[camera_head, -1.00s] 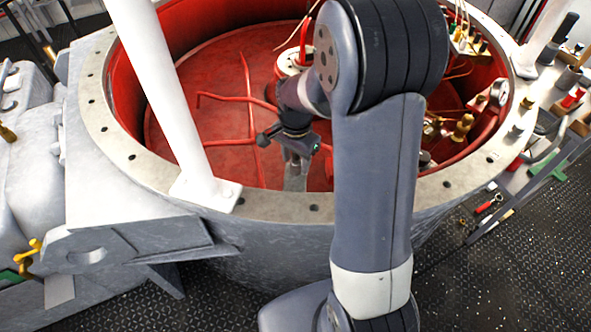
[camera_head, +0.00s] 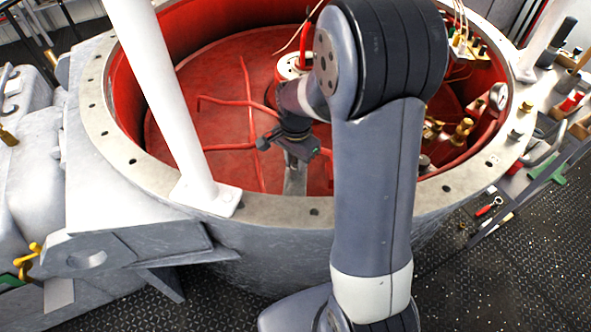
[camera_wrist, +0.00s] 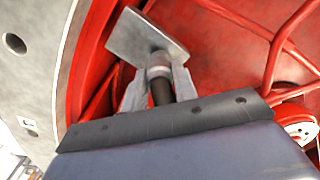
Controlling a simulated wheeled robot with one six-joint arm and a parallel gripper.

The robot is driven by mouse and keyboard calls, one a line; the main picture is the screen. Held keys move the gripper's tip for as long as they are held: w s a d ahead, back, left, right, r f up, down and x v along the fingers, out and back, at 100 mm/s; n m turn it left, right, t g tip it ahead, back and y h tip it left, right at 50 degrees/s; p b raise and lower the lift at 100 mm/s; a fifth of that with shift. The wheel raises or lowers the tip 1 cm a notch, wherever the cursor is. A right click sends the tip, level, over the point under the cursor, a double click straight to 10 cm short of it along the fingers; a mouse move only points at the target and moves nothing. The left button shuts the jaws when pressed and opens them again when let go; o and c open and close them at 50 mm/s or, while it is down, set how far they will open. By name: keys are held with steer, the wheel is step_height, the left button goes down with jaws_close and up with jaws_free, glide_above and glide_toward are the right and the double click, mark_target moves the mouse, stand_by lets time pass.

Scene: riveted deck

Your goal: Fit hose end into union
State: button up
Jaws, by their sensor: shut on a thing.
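In the wrist view my gripper (camera_wrist: 158,80) is shut on a black hose (camera_wrist: 162,93), with one pale finger on each side. At the far end of the hose is a grey metal collar (camera_wrist: 158,67), close in front of a flat grey plate (camera_wrist: 138,36). I cannot tell whether this collar belongs to the hose or the union, or whether the parts touch. In the head view my gripper (camera_head: 298,150) is low inside the red-lined drum, above a grey upright bracket (camera_head: 294,181). The fingers and hose are too small to make out there.
The drum's bolted rim (camera_head: 110,140) surrounds the arm, and a white post (camera_head: 160,95) stands on it at left. Red pipes (camera_head: 235,104) cross the drum floor. Brass fittings (camera_head: 461,131) stand at right inside. In the wrist view red pipes (camera_wrist: 280,45) lie right of the gripper.

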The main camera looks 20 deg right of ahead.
steer(key=shift+r+p, duration=1.65)
steer(key=shift+r, duration=0.6)
